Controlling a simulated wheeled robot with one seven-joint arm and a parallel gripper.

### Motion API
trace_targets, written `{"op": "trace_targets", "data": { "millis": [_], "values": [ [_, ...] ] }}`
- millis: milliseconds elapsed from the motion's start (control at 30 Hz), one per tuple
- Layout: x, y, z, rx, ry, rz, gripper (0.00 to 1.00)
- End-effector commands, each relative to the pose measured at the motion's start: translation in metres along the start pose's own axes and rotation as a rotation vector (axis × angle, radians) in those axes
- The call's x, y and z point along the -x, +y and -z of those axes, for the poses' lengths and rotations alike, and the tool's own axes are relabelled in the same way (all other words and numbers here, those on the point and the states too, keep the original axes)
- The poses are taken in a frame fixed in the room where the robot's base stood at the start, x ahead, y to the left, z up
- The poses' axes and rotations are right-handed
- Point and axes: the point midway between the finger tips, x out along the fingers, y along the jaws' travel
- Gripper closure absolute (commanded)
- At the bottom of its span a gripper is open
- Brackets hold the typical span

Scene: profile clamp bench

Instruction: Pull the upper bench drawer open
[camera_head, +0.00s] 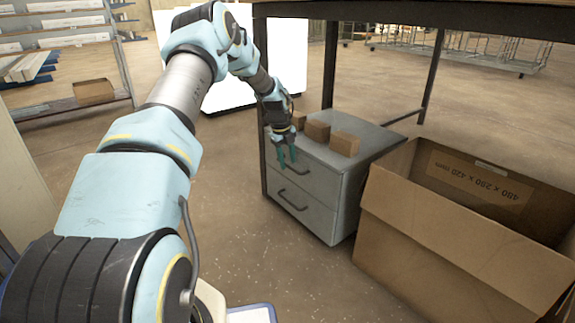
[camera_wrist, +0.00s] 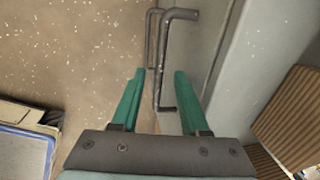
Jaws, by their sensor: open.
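A grey two-drawer cabinet (camera_head: 335,192) stands under the bench. Its upper drawer (camera_head: 310,178) appears shut, and its dark bar handle is mostly behind my gripper in the head view. My gripper (camera_head: 287,163) is at the upper drawer's front, pointing down. In the wrist view, my gripper's two green fingers (camera_wrist: 155,95) are apart, with the near bar handle (camera_wrist: 164,62) showing between them. I cannot tell whether they touch it. The lower drawer's handle (camera_head: 292,201) is clear of my gripper and shows as a second bar in the wrist view (camera_wrist: 150,40).
Several small brown boxes (camera_head: 344,144) sit on the cabinet top. A large open cardboard box (camera_head: 450,235) stands right of the cabinet. The bench top (camera_head: 440,14) and its legs frame the cabinet. The floor (camera_head: 270,255) before the drawers is mostly clear.

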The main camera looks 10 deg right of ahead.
Motion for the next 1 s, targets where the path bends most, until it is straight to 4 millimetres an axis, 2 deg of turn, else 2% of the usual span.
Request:
{"op": "trace_targets", "data": {
  "millis": [333, 733, 1000],
  "values": [
    [-0.0044, 0.0002, -0.0001, 0.000, 0.000, 0.000, 0.55],
    [-0.0043, 0.0003, 0.0000, 0.000, 0.000, 0.000, 0.99],
    [-0.0042, 0.0003, -0.0001, 0.001, 0.000, -0.001, 1.00]
  ]
}}
